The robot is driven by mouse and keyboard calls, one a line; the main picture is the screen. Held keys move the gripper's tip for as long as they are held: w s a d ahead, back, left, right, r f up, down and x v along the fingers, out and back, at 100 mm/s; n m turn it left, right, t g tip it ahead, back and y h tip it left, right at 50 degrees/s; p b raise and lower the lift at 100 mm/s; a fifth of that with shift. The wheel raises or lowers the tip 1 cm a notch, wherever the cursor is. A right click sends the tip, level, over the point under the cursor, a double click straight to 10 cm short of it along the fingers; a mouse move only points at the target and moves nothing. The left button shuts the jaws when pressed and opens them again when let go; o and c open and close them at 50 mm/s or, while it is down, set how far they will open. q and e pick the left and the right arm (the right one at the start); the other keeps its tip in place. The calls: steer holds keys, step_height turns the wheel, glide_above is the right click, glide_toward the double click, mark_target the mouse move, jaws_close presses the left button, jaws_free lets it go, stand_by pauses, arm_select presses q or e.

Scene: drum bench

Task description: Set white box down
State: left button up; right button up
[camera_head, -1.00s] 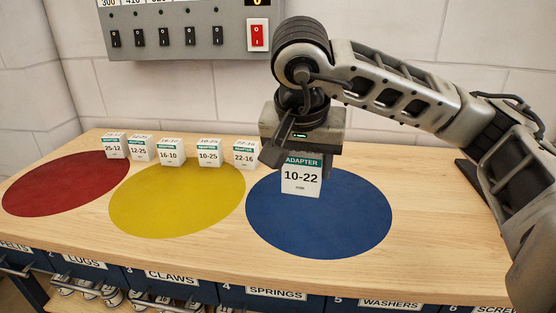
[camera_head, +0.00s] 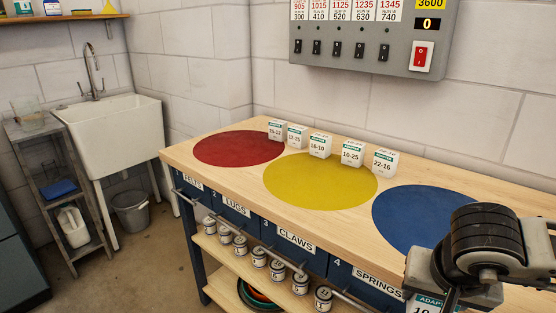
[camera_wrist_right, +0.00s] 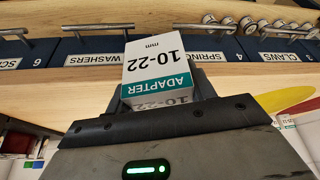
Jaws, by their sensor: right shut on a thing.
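My right gripper (camera_head: 436,286) is at the lower right of the head view and is shut on a white box (camera_head: 428,305) with a green ADAPTER band, cut off by the bottom edge. In the right wrist view the white box (camera_wrist_right: 155,62) reads 10-22 mm, inverted, and sits between the fingers of my right gripper (camera_wrist_right: 165,98). The blue disc (camera_head: 415,218) on the bench is behind the gripper and partly hidden by it. The gap between box and bench cannot be told. My left gripper is not in view.
Several white adapter boxes (camera_head: 320,146) stand in a row at the back of the bench. Red (camera_head: 238,148) and yellow (camera_head: 320,182) discs are clear. A switch panel (camera_head: 365,38) hangs on the wall. Labelled drawers (camera_head: 297,238) line the front. A sink (camera_head: 115,130) stands left.

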steer(key=s+a+f+n+y, duration=0.1)
steer(key=a+f+n, duration=0.1)
steer(key=f, duration=0.6)
steer(key=s+a+f+n+y, duration=0.1)
steer(key=s+a+f+n, duration=0.1)
steer(key=f, duration=0.5)
steer(key=shift+a+f+n+t, duration=0.35)
steer(key=shift+a+n, duration=0.25)
steer(key=shift+a, duration=0.4)
steer(key=shift+f, duration=0.1)
